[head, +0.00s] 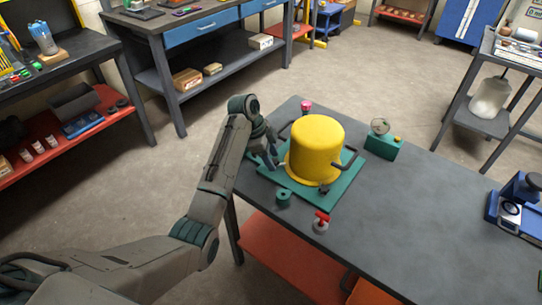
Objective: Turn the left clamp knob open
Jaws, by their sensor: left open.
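A yellow cylindrical housing (316,148) with dark side handles stands upright on a green base plate (330,198) on the grey workbench. My left gripper (268,162) is open at the left side of the housing, pointing down over the left edge of the plate. No clamp knob can be made out clearly at the gripper; the fingers and wrist cover that spot. I cannot tell whether the fingers touch anything. A small dark fitting (324,188) shows at the front foot of the housing. My right gripper is not in view.
A green ring-shaped part (284,198) and a red-topped piece (321,222) stand near the front edge. A pink-topped piece (306,107) is behind the housing. A green box with a gauge (383,143) stands to its right.

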